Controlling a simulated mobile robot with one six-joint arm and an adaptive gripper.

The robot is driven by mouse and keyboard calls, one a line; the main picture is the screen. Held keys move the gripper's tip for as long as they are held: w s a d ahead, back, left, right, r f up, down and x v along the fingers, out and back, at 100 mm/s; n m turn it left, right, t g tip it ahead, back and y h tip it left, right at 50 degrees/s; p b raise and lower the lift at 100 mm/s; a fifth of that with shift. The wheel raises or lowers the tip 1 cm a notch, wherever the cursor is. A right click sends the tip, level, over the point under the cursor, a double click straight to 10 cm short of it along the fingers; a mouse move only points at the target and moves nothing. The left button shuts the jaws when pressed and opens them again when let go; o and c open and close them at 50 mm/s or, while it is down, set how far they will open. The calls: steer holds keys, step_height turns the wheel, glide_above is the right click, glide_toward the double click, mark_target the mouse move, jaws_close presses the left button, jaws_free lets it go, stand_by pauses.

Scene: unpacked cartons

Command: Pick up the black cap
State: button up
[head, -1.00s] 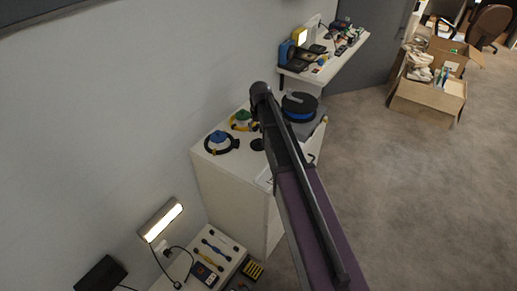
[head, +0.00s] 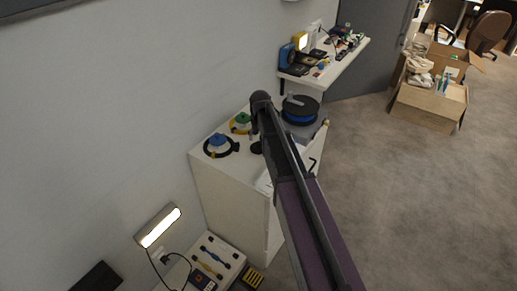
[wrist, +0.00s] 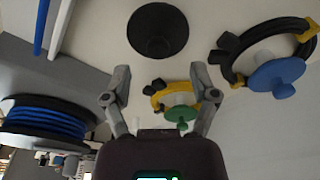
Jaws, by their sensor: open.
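The black cap looks like a round, flat black disc with a raised centre (wrist: 157,30). It lies on the white cabinet top near the top middle of the wrist view. In the head view it shows as a dark disc (head: 257,147), partly hidden by my arm. My gripper (wrist: 160,76) is open and empty, its two fingers spread apart. In the wrist picture the cap lies beyond the fingertips, between their lines and apart from them.
A blue-knobbed black ring (wrist: 270,75) and a green-knobbed yellow ring (wrist: 178,105) lie near the cap. A spool with blue filament (wrist: 45,122) stands on the other side. The white cabinet (head: 228,190) stands against the wall, with a shelf (head: 335,68) behind.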

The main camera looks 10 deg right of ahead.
mark_target(259, 143)
steer(key=shift+w+d+f+b, duration=0.1)
steer(key=shift+w+f+b, duration=0.15)
steer(key=shift+f+b, duration=1.05)
steer(key=shift+w+f+b, duration=0.2)
steer(key=shift+f+b, duration=1)
steer(key=shift+f, duration=0.1)
steer(key=c, duration=1)
